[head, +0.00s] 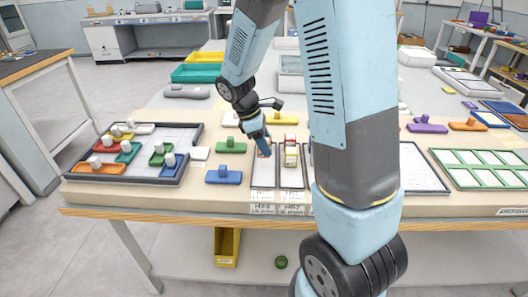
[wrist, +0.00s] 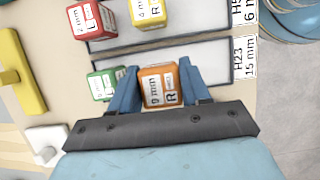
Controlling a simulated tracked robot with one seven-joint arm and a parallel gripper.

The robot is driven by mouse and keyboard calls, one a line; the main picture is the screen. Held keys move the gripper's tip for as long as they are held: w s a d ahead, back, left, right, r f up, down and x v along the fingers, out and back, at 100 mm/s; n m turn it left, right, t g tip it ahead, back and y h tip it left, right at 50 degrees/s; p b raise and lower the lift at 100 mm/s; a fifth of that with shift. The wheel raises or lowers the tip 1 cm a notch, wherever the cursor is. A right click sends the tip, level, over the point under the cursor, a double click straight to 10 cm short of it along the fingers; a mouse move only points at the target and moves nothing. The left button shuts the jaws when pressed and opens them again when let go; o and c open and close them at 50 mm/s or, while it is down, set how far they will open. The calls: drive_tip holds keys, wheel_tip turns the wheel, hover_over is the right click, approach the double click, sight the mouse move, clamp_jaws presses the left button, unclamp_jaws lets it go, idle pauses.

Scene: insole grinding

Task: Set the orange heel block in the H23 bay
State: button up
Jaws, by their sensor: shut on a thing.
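My gripper (head: 262,147) is low over the far part of the H23 bay (head: 263,175), left of my near arm links. In the wrist view, my gripper (wrist: 158,66) has its blue fingers shut on the orange heel block (wrist: 158,86), marked 9 mm and R. The block is over the white H23 bay (wrist: 212,62), whose label reads H23, 15 mm. I cannot tell whether it touches the bay floor. A green block (wrist: 103,84) is at the bay's left end, close beside the left finger.
The neighbouring bay holds a red block (wrist: 91,19) and a yellow block (wrist: 148,11). A dark-rimmed tray (head: 187,175) with several coloured pieces stands at the left. A blue handled piece (head: 223,177) lies left of the bay. A yellow handled piece (wrist: 14,75) is also near.

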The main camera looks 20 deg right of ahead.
drive_tip(key=shift+w+f, duration=0.3)
drive_tip(key=shift+f, duration=1.55)
drive_tip(key=shift+f, duration=0.1)
drive_tip(key=o, duration=1.1)
